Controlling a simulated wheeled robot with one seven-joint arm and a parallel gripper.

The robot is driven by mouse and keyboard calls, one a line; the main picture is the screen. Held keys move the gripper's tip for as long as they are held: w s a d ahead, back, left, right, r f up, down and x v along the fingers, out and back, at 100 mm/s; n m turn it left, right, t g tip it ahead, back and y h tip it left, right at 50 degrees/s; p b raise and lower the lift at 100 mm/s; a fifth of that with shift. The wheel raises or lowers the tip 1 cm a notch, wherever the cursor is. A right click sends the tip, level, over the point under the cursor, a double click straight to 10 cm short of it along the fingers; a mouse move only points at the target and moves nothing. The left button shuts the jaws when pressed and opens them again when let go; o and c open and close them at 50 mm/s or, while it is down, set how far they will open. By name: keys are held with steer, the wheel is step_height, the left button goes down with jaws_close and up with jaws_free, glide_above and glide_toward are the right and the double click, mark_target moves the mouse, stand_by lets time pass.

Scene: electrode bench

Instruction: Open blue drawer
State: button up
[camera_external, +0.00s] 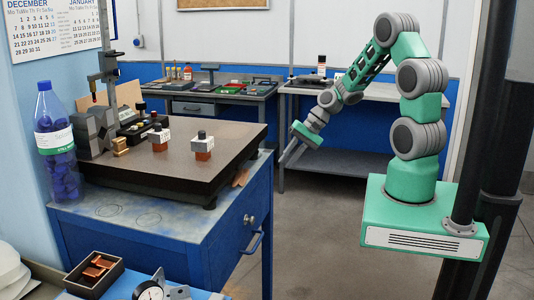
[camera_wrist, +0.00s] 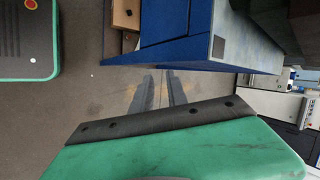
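The blue drawer (camera_external: 237,246) is in the front of the blue cabinet under the dark bench plate, and it looks shut. Its bar handle (camera_external: 252,243) sits low on the front, below a round knob or lock (camera_external: 249,219). My gripper (camera_external: 284,162) is in the air to the right of the cabinet, apart from the handle, pointing down and left. In the wrist view its two long grey fingers (camera_wrist: 158,76) stand apart with floor showing between them. A blue cabinet body (camera_wrist: 190,35) lies beyond them; the handle cannot be made out there.
The dark plate (camera_external: 175,185) on the cabinet carries a height stand, blocks and small orange-based pieces. A blue bottle (camera_external: 57,150) stands at its left. A back bench (camera_external: 215,92) and a grey table (camera_external: 385,92) stand behind. The floor (camera_external: 320,225) before the cabinet is clear.

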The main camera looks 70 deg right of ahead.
steer(key=s+a+f+g+y+b, duration=0.2)
steer(key=a+f+b, duration=0.15)
steer(key=a, duration=0.35)
steer(key=n+y+b, duration=0.3)
steer(key=y+b, duration=0.6)
steer(key=b, duration=0.4)
glide_toward(259, 239)
steer(key=a, duration=0.3)
steer(key=shift+h, duration=0.3)
steer(key=x, duration=0.7)
steer(key=shift+w+f, duration=0.35)
steer(key=shift+w, duration=0.05)
jaws_close()
steer(key=shift+s, duration=0.1)
